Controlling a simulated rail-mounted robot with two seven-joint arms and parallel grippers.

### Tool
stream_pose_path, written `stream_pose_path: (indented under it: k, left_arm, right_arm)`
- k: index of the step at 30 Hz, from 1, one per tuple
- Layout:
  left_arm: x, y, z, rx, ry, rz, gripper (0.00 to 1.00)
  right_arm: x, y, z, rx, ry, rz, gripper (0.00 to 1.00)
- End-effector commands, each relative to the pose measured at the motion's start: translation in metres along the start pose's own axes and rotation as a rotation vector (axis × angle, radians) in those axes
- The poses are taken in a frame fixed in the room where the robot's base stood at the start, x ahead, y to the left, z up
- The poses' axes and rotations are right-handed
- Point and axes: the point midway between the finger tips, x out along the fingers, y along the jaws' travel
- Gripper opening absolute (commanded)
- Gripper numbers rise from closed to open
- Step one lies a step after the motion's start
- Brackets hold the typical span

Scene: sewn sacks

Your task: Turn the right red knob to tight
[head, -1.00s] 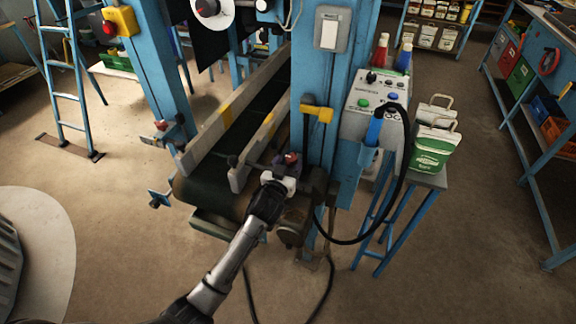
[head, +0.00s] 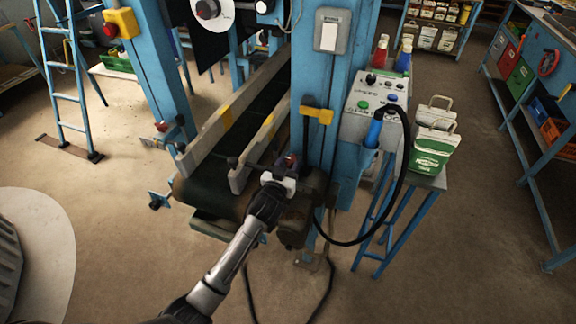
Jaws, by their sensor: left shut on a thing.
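The right red knob (head: 292,160) sits at the near end of the conveyor's right guide rail, beside the blue post. My left gripper (head: 284,178) reaches up to it from below and is shut on it; the jaws hide part of the knob. Another red knob (head: 162,126) is on the left side of the conveyor, at the left post, apart from my gripper. My right gripper is not in view. I cannot read from this view how tight the right knob is.
The conveyor belt (head: 205,192) runs between two guide rails. A blue post (head: 310,90) stands close to the right of my gripper. A control box (head: 360,120) with a hanging black cable and a stool (head: 436,180) with green-and-white sacks (head: 432,150) stand farther right. Open floor lies in front.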

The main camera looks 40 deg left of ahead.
Motion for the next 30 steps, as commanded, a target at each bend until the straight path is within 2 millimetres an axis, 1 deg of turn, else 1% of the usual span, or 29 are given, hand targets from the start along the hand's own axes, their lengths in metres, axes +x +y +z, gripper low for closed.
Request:
stream_pose_path:
  k: [5, 9, 12, 15, 21, 30]
  left_arm:
    - [0.000, -0.003, -0.006, 0.004, -0.004, 0.069, 0.15]
    - [0.001, -0.007, -0.007, 0.008, -0.005, 0.167, 0.15]
    - [0.001, -0.010, -0.006, 0.008, -0.004, 0.247, 0.15]
    - [0.002, -0.012, -0.005, 0.010, -0.003, 0.325, 0.15]
    - [0.004, -0.015, -0.002, 0.008, -0.001, 0.465, 0.15]
    - [0.006, -0.017, -0.001, 0.004, 0.000, 0.602, 0.15]
  right_arm:
    - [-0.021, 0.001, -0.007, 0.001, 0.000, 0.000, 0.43]
    - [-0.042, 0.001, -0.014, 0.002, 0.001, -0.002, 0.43]
    - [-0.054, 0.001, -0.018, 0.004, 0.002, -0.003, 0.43]
    - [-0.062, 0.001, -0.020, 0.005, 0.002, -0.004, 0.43]
    - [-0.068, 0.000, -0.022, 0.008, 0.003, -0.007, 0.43]
    - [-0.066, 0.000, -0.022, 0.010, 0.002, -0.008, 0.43]
